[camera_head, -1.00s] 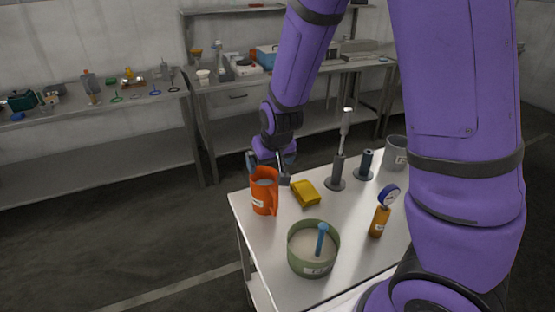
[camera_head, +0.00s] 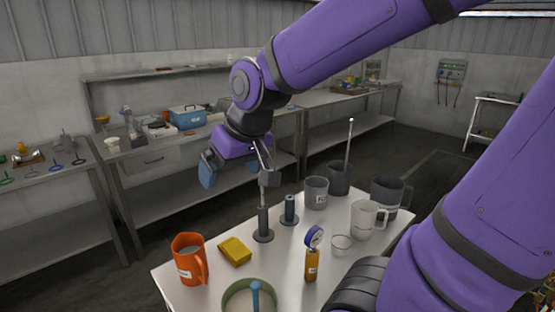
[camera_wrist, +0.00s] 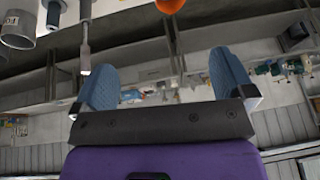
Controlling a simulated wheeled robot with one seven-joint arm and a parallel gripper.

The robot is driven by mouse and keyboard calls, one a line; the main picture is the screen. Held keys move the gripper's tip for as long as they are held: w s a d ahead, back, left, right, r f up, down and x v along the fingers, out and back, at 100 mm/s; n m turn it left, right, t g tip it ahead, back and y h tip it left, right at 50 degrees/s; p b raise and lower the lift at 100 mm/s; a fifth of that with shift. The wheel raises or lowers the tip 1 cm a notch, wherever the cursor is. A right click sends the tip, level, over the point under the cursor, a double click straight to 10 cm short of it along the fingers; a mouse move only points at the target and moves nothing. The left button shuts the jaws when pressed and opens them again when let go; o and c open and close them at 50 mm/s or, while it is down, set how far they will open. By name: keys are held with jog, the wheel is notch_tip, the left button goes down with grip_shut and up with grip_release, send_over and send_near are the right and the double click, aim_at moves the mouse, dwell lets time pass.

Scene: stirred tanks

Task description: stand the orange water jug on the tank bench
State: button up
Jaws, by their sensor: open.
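The orange water jug (camera_head: 188,260) stands upright on a white-topped bench (camera_head: 215,290), near its left corner, with its handle to the right. A sliver of orange, likely the jug (camera_wrist: 169,5), shows at the top of the wrist view. My gripper (camera_head: 236,165) is up above the far side of this bench, behind and to the right of the jug and apart from it. Its two blue fingers (camera_wrist: 165,80) are spread with nothing between them. I cannot tell from the frames which surface is the tank bench.
Beside the jug are a yellow sponge (camera_head: 235,251) and a green pot (camera_head: 249,297). A long bench with a blue box (camera_head: 187,117) runs along the wall.

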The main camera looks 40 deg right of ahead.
jog(key=s+d+r+h, duration=0.1)
jog(key=s+r, duration=0.3)
jog(key=s, duration=0.6)
jog(key=shift+s+d+r, duration=0.35)
jog(key=shift+d+r, duration=0.05)
dwell(0.4)
